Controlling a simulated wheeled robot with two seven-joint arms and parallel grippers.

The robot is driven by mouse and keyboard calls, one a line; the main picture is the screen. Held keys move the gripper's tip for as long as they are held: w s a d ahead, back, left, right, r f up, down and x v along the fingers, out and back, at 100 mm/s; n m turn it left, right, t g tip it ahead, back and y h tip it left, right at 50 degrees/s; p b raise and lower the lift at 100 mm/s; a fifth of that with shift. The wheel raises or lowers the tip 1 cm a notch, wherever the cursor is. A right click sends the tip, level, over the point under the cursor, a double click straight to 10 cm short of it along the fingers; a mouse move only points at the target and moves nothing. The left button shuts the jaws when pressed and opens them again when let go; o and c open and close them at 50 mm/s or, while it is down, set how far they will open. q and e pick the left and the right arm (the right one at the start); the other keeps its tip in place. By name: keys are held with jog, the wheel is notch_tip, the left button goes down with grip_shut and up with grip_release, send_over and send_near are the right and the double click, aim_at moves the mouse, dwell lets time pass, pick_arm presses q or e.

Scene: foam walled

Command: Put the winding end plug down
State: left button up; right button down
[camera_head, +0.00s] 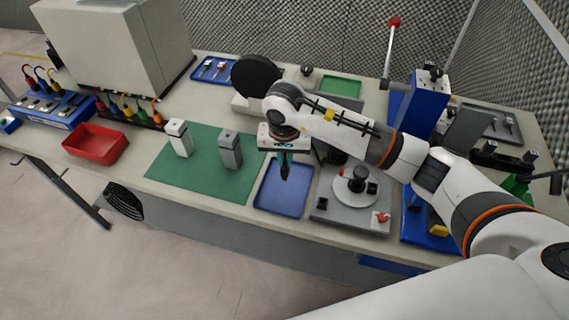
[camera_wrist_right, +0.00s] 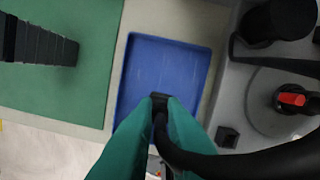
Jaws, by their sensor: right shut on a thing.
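My right gripper (camera_head: 285,160) is shut on the winding end plug, a small black piece (camera_wrist_right: 160,100) between the green fingertips (camera_wrist_right: 160,112). A thick black lead runs from beside the plug to the lower right in the right wrist view. In the head view the gripper hangs pointing down over the blue tray (camera_head: 280,198), and the dark plug shows at its tips. In the wrist view the tray (camera_wrist_right: 165,65) lies below the plug and looks empty. The height of the plug above the tray is hard to tell. My left gripper is not in view.
A green mat (camera_head: 170,172) with two grey blocks (camera_head: 230,150) lies left of the tray. A grey fixture with a round disc (camera_head: 352,190) stands close on the right. A red bin (camera_head: 95,145) is at far left. Behind the gripper is a black disc (camera_head: 256,76).

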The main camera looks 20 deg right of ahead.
aim_at(285, 163)
notch_tip(285, 163, down, 3)
jog(key=shift+f+p, duration=0.15)
jog(key=shift+p, duration=0.35)
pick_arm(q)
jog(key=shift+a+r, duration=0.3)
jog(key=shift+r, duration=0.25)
pick_arm(e)
jog(key=shift+f, duration=0.1)
jog(key=shift+f, duration=0.15)
jog(key=c, duration=1.5)
grip_release()
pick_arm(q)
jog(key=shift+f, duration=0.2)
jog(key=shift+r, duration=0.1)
